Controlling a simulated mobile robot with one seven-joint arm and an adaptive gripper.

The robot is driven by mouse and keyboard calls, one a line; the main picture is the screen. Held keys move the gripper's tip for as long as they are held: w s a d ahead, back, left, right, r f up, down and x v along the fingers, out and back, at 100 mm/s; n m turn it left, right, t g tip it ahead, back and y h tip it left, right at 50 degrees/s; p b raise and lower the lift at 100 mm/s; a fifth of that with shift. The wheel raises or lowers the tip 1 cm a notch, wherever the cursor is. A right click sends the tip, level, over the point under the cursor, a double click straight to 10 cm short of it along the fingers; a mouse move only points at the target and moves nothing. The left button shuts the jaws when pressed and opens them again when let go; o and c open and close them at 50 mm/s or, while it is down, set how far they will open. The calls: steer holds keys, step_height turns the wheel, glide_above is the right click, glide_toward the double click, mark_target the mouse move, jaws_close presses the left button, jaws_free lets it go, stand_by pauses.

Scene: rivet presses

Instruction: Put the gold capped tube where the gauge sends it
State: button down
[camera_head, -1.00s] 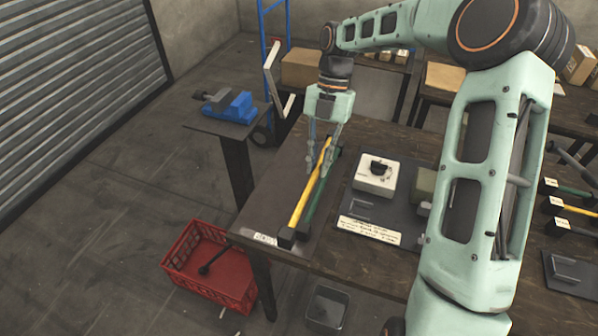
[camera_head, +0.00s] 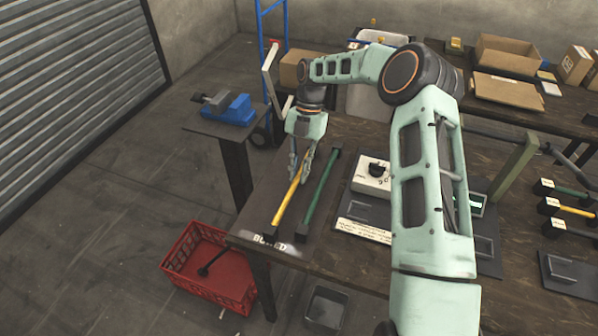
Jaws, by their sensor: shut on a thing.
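My gripper (camera_head: 302,178) is shut on a yellow tube (camera_head: 287,208) with a dark block at its near end. The tube lies along the dark labelled mat (camera_head: 250,220) at the table's left end, or just above it; I cannot tell which. A green tube (camera_head: 320,187) with dark ends lies to its right, apart from it. A cream box with a black dial (camera_head: 372,178), perhaps the gauge, stands right of the mat, partly behind my arm. A printed label (camera_head: 362,230) lies in front of it. No gold cap is clear to me.
A red crate (camera_head: 208,268) with a dark-ended rod in it stands on the floor, with a grey bin (camera_head: 327,308) nearby. A blue vise (camera_head: 230,107) sits on a side stand. More green and yellow tubes (camera_head: 572,210) lie at the right.

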steer(key=shift+f, duration=0.1)
steer(key=shift+f, duration=0.15)
steer(key=c, duration=1.9)
jaws_free()
steer(key=shift+c, duration=0.2)
steer(key=v, duration=1.2)
